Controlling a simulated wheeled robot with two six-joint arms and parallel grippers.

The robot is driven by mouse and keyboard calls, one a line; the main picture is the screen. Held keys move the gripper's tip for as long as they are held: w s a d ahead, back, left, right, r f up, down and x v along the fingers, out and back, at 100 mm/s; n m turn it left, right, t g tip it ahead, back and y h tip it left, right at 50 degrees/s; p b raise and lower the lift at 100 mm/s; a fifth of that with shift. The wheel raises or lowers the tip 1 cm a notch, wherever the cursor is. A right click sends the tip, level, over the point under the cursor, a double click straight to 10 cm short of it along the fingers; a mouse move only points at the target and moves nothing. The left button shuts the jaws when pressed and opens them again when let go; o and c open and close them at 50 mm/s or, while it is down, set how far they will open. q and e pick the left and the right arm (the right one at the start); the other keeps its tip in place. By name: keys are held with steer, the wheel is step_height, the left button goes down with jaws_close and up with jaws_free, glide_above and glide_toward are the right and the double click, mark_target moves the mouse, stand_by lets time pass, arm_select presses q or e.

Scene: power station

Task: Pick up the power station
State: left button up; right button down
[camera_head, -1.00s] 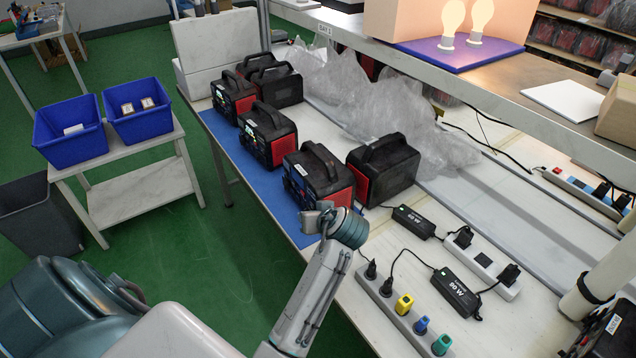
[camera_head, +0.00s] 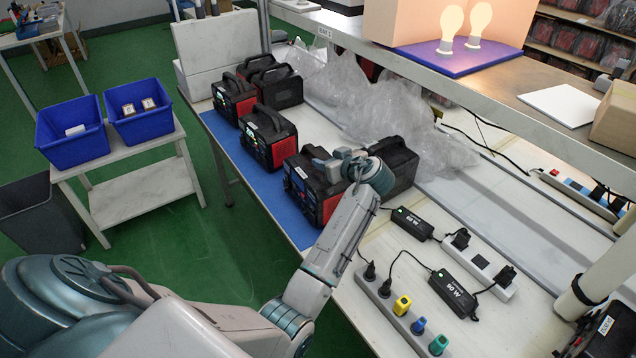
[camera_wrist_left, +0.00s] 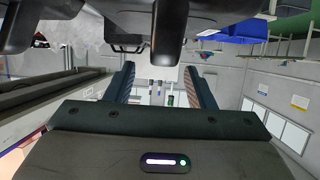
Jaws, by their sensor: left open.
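Several black power stations with red end panels stand on the bench. The nearest one (camera_head: 305,197) is at the front edge and is partly covered by my left gripper (camera_head: 335,163). My left gripper is over the top of it, around handle height. Another power station (camera_head: 399,160) stands just right of it, also partly hidden by my arm. In the left wrist view the two fingers of my left gripper (camera_wrist_left: 163,85) are spread apart with nothing between them. A large dark handle-like shape (camera_wrist_left: 172,28) fills the top of that view, close to the fingers. My right gripper is out of view.
More power stations (camera_head: 266,137) stand farther back on the blue mat (camera_head: 262,188). Crumpled clear plastic wrap (camera_head: 400,110) lies behind them. Chargers (camera_head: 453,293) and a power strip (camera_head: 398,312) are at the front right. A shelf edge (camera_head: 480,100) runs above the bench.

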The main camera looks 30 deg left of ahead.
mark_target(321, 157)
arm_select(q)
steer(key=p+x, duration=0.1)
steer(key=x, duration=0.2)
steer(key=shift+a+f+p, duration=0.25)
steer(key=shift+a+p, duration=0.05)
steer(key=shift+p, duration=0.1)
steer(key=shift+w+a+f, duration=0.15)
steer(key=shift+a+f, duration=0.2)
steer(key=shift+a, duration=0.05)
steer(key=shift+d, duration=0.1)
jaws_close()
steer(key=shift+r, duration=0.1)
stand_by(0.5)
